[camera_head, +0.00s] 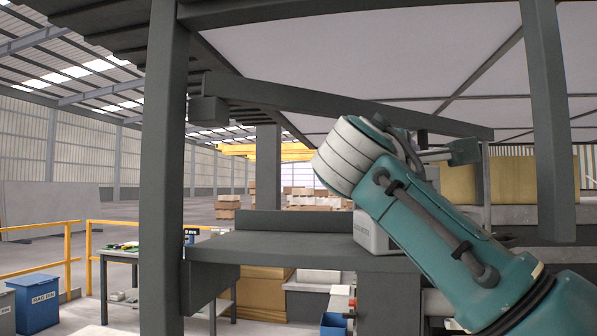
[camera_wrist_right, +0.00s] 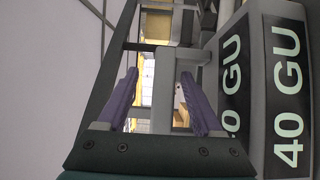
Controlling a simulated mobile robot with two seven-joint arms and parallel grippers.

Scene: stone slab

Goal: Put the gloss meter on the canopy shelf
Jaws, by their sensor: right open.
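The gloss meter (camera_head: 368,232) is a light grey box with small dark lettering. In the head view it stands on the right part of the dark grey canopy shelf (camera_head: 290,244), its right side hidden behind my right arm. In the right wrist view large "40 GU" lettering on dark panels, apparently the gloss meter (camera_wrist_right: 289,150), fills the right side. My right gripper (camera_wrist_right: 160,95) is open with nothing between its purple fingers; the lettered panels are beside the right finger, apart from its grip. In the head view its fingers are not clear. My left gripper is out of view.
Dark posts (camera_head: 165,170) and a sloping beam (camera_head: 350,104) frame the shelf, with a pale canopy overhead. A side table (camera_head: 118,254) with small items, a blue bin (camera_head: 37,297) and yellow railings stand at left. The shelf's left part is bare.

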